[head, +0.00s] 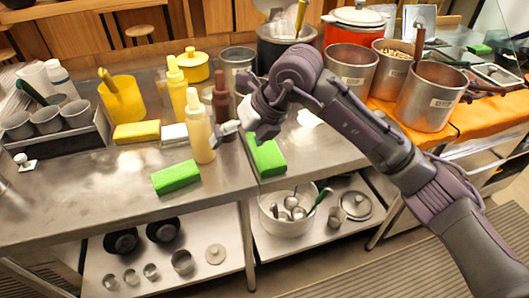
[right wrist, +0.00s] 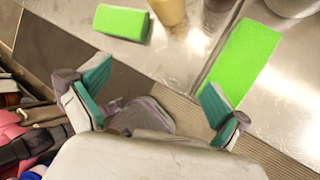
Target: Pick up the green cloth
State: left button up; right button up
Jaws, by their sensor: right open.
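Two bright green, block-shaped cloths lie on the steel counter. The left green cloth (head: 175,177) is near the front edge, and it also shows at the top of the right wrist view (right wrist: 121,22). The right green cloth (head: 266,157) lies just beyond the seam between two counter sections, and it shows at the right of the right wrist view (right wrist: 246,58). My right gripper (head: 236,130) is above the counter near the right cloth, beside the bottles. In the right wrist view its teal-padded fingers (right wrist: 153,88) are spread apart with nothing between them. My left gripper is not seen.
A pale yellow bottle (head: 200,130) and a brown bottle (head: 222,105) stand close to my right gripper. A yellow sponge (head: 137,132) lies further left. Large steel pots (head: 432,96) stand on the right. A lower shelf holds a steel pot (head: 287,222). Bare counter lies at the front left.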

jog(key=w+d+r+m+t+h, duration=0.2)
jog(key=w+d+h, duration=0.2)
jog(key=d, duration=0.3)
send_over(265, 146)
jog(key=s, duration=0.2)
jog(key=shift+h, duration=0.3)
jog(key=f, duration=0.7)
jog(key=shift+s+d+f+p, duration=0.2)
jog(key=shift+d+p, duration=0.1)
jog(key=shift+d, duration=0.1)
jog(key=p+x, duration=0.1)
jog(key=x, duration=0.4)
jog(key=shift+w+a+f, duration=0.2)
jog(key=shift+f, duration=0.05)
jog(key=c, duration=1.2)
jog(key=shift+r, duration=0.15)
